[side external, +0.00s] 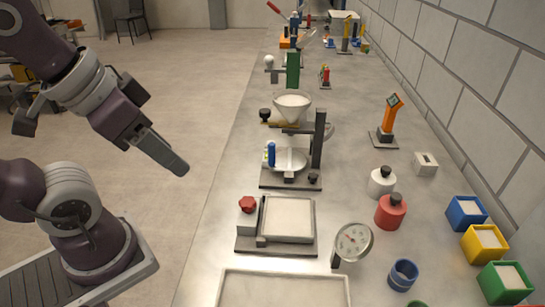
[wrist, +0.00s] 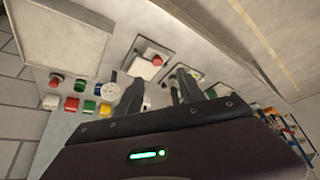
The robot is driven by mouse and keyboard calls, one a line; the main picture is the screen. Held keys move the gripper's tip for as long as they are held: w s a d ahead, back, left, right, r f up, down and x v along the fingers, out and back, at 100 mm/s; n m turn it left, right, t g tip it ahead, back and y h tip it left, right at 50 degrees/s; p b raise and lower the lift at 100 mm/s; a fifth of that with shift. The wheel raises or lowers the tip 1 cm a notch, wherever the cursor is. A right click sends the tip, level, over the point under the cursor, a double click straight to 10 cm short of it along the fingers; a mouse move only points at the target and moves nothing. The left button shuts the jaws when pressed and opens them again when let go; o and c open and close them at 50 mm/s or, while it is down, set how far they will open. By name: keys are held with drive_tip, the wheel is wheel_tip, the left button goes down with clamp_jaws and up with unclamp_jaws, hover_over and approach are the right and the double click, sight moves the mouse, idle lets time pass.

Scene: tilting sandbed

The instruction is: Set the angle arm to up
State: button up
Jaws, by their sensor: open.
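The sandbed (side external: 289,218) is a pale, sand-filled square tray on a dark base plate on the bench. A red knob (side external: 247,204) stands at its left, with a narrow grey bar (side external: 262,222) along the tray's left side. I cannot tell for sure which part is the angle arm, or its setting. My gripper (side external: 181,168) is up in the air left of the bench, well apart from the sandbed. In the wrist view my gripper (wrist: 160,78) is open and empty, and the red knob (wrist: 157,60) shows beyond the fingers.
A round dial gauge (side external: 352,241) stands right of the sandbed. A funnel stand (side external: 317,140) is behind it, and a large pale tray (side external: 283,272) is in front. Red (side external: 390,212) and white (side external: 381,181) jars and coloured boxes (side external: 477,243) stand at the right, near the wall.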

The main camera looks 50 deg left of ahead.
drive_tip(key=shift+c, duration=0.7)
drive_tip(key=w+a+f+m+t+y, duration=0.15)
drive_tip(key=w+a+m+y, duration=0.25)
drive_tip(key=w+a+m, duration=0.4)
drive_tip(key=w+a+f+m+y, duration=0.3)
drive_tip(key=w+a+m, duration=0.2)
drive_tip(key=m, duration=0.6)
drive_tip(key=w+d+f+m+h, duration=0.1)
drive_tip(key=w+d+f+m, duration=0.1)
drive_tip(key=w+f+m, duration=0.2)
drive_tip(key=w+d+f+m+t+h, duration=0.1)
drive_tip(key=w+d+f+m+h, duration=0.1)
drive_tip(key=w+f+m, duration=0.3)
drive_tip(key=w+d+f+m+h, duration=0.2)
drive_tip(key=w+f+m, duration=0.2)
drive_tip(key=w+m, duration=0.2)
drive_tip(key=shift+w+d+f+t, duration=0.15)
drive_tip(key=shift+w+f+t, duration=0.05)
drive_tip(key=shift+t, duration=0.15)
